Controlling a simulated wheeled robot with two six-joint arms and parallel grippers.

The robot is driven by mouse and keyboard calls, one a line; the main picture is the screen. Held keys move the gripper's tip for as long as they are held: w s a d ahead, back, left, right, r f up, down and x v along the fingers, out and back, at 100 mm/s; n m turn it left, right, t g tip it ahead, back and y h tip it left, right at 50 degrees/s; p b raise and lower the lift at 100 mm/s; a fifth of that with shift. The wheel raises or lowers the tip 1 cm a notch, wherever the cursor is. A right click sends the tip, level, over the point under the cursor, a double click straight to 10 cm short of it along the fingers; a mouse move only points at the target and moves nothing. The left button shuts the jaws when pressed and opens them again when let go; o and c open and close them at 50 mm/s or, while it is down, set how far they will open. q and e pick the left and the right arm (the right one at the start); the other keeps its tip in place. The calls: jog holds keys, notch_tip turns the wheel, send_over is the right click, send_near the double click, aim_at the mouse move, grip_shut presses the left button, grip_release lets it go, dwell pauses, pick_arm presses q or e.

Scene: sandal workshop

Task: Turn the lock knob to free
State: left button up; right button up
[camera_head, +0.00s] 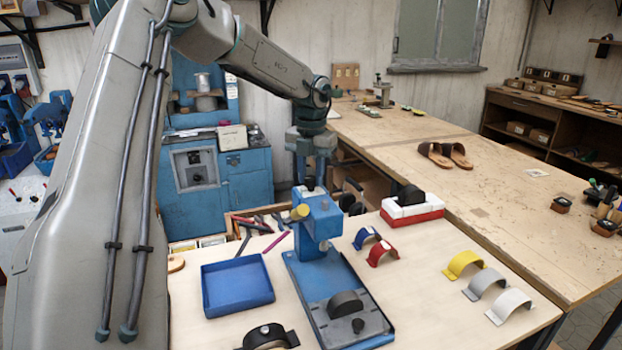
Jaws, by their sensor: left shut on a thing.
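A blue press (318,216) stands on a blue base plate (325,280) on the near table. A yellow round knob (300,211) sticks out of the left side of its head. My left gripper (311,184) points straight down at the top of the press head and is shut on a small dark part there, mostly hidden by the fingers. The yellow knob is just below and left of the fingertips. I cannot tell which part is the lock knob or how it is turned. A dark rounded block (345,304) and a small black knob (358,325) are on the base plate. My right gripper is not in view.
A blue tray (237,287) lies left of the press. Blue and red straps (380,250) lie to its right, with yellow, grey and white ones (485,282) farther right. A red-and-white block (411,212) stands behind. Brown sandals (444,155) lie on the far table.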

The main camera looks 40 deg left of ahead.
aim_at(311, 177)
pick_arm(q)
jog(key=shift+r, duration=0.1)
jog(key=o, duration=1)
jog(key=shift+c, duration=0.2)
jog(key=shift+r, duration=0.1)
jog(key=shift+r, duration=0.25)
notch_tip(311, 177, up, 2)
jog(key=shift+r, duration=0.2)
notch_tip(311, 177, up, 8)
jog(key=p, duration=0.7)
jog(key=shift+p, duration=0.4)
jog(key=shift+f, duration=0.2)
